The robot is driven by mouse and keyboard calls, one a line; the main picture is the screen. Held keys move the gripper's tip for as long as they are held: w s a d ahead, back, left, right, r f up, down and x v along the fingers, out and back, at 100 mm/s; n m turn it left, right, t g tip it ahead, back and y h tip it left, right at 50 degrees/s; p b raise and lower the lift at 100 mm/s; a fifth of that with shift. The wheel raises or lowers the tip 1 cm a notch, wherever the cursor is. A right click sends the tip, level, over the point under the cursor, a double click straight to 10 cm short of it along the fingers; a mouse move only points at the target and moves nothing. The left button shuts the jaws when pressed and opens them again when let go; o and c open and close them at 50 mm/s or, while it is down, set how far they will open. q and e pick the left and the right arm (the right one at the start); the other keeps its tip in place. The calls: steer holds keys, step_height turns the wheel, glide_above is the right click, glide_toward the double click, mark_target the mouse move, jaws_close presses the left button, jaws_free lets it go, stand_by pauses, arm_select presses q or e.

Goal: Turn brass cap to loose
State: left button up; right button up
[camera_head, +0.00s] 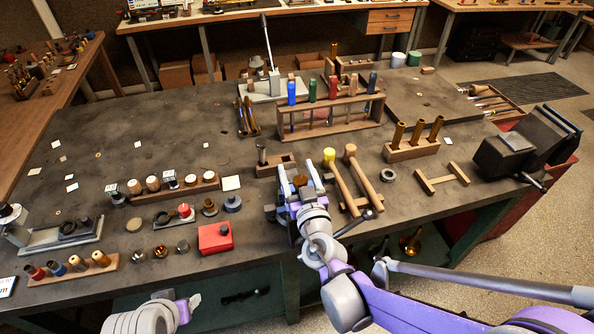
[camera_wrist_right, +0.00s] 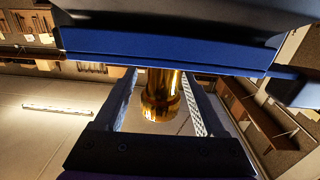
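A brass cap or brass cylinder (camera_wrist_right: 162,98) stands between the two fingers of my right gripper (camera_wrist_right: 162,112) in the right wrist view. A narrow gap shows beside the brass, so the fingers look open around it. A blue and dark block (camera_wrist_right: 165,50) spans the top of the wrist view and hides the brass's far end. My left gripper (camera_head: 192,304) is low in the head view, off the bench; its fingers are unclear.
Wooden-handled mallets (camera_head: 364,180) lie just right of my right gripper. A red box (camera_head: 215,238) stands to the left. A wooden rack (camera_head: 330,120) with coloured handles is behind, and a black vise (camera_head: 525,145) is at far right.

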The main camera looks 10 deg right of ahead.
steer(key=s, duration=1)
steer(key=shift+s+p, duration=0.4)
steer(key=shift+d, duration=0.1)
